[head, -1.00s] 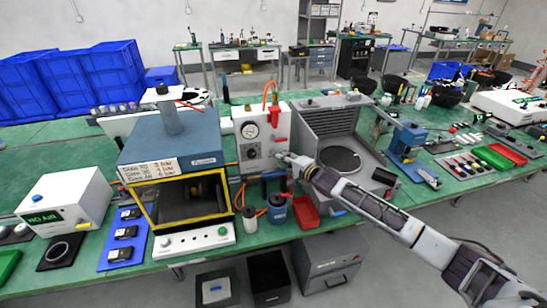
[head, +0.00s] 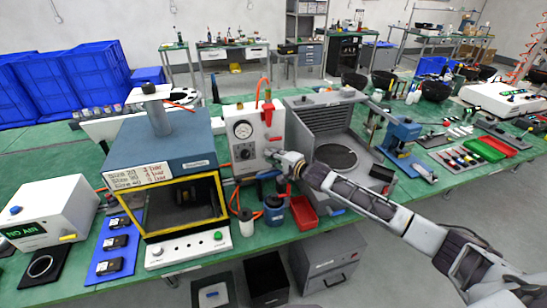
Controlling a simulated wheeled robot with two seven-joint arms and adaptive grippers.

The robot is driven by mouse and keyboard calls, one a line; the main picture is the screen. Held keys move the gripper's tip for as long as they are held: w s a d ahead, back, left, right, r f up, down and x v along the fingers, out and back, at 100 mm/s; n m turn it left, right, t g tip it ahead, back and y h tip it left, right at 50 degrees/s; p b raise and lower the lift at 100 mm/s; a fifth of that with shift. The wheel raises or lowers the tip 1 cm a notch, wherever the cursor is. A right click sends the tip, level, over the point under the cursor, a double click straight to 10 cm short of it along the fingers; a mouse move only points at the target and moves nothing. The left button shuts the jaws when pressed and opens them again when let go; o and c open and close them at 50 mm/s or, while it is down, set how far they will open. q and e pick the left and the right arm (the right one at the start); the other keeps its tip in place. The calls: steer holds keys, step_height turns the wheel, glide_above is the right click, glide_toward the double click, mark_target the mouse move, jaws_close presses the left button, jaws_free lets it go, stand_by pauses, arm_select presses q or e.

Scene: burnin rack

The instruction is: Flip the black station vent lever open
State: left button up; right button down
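The white station panel (head: 229,116) stands upright on the green bench, with a round gauge (head: 243,130), a black knob (head: 244,153) and a red lever (head: 268,108) near its top right. My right gripper (head: 272,155) is at the panel's lower right, its fingertips at or very near the panel face. The fingers are small and partly merged with the panel, so their opening is unclear. I cannot make out the black vent lever for certain; the gripper covers that part of the panel. My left gripper is out of view.
A blue, yellow-framed chamber (head: 160,146) stands left of the panel, and a grey louvred unit (head: 324,118) right of it. A blue press (head: 402,138) stands farther right.

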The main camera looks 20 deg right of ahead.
stand_by(0.4)
steer(key=n+h+p, duration=0.2)
steer(key=n+h, duration=0.1)
steer(key=a+n+h+p, duration=0.1)
steer(key=n+h+p, duration=0.2)
steer(key=n, duration=0.1)
steer(key=a+n+g+h+p, duration=0.1)
steer(key=n+h+p, duration=0.1)
steer(key=n+p, duration=0.1)
steer(key=shift+s+r+n+h, duration=0.1)
steer(key=shift+r+n+h, duration=0.3)
steer(key=shift+n, duration=0.2)
stand_by(1.1)
stand_by(0.4)
steer(key=c, duration=1.7)
jaws_free()
steer(key=shift+c, duration=0.2)
steer(key=shift+r, duration=0.1)
